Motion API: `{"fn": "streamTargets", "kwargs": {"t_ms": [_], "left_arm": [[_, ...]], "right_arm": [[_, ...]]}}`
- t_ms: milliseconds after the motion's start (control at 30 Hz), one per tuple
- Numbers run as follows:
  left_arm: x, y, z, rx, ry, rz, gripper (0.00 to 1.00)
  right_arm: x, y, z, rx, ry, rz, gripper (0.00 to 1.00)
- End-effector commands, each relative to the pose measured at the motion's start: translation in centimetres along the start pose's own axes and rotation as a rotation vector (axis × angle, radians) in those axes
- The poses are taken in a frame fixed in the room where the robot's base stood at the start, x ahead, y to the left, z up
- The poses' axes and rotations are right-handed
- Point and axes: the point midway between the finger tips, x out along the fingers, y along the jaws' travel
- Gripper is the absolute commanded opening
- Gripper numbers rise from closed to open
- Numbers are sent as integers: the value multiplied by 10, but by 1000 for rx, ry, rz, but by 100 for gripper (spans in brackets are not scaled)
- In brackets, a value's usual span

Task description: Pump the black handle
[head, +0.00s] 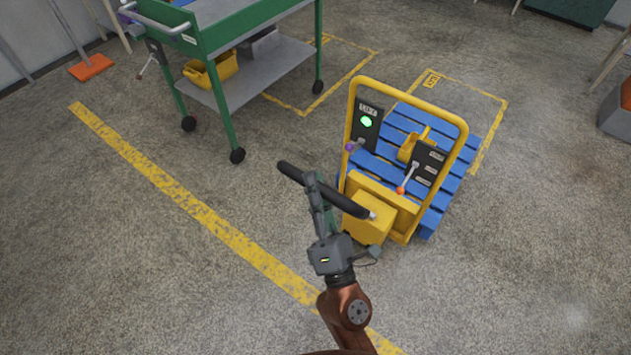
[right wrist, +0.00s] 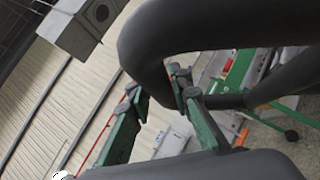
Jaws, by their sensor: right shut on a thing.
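The black handle (head: 345,202) is a thick dark bar sticking out to the left from the yellow housing (head: 368,228) of a yellow-framed pallet unit. My right gripper (head: 314,182) comes up from below and is shut on the black handle along its left half. In the right wrist view the handle shows as a large dark curved bar (right wrist: 215,22) close to the lens, with the green fingers (right wrist: 165,100) at it; the exact contact is partly hidden. My left gripper is not in view.
The yellow frame (head: 421,99) carries a panel with a lit green lamp (head: 366,122) and a small lever with an orange knob (head: 401,190). A blue slatted pallet (head: 461,157) lies behind. A green cart (head: 206,54) stands at upper left. The floor at left is open.

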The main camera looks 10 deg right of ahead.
Motion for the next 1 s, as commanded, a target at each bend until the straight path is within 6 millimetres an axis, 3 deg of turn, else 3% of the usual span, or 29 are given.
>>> {"fn": "streamTargets", "kwargs": {"t_ms": [333,367,600,1000], "left_arm": [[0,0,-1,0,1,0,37],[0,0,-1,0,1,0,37],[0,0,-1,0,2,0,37],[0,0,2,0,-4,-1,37]], "right_arm": [[0,-1,0,0,-1,-2,0],[0,-1,0,0,-1,-2,21],[0,-1,0,0,-1,-2,37],[-7,-2,1,-4,-1,-3,37]]}}
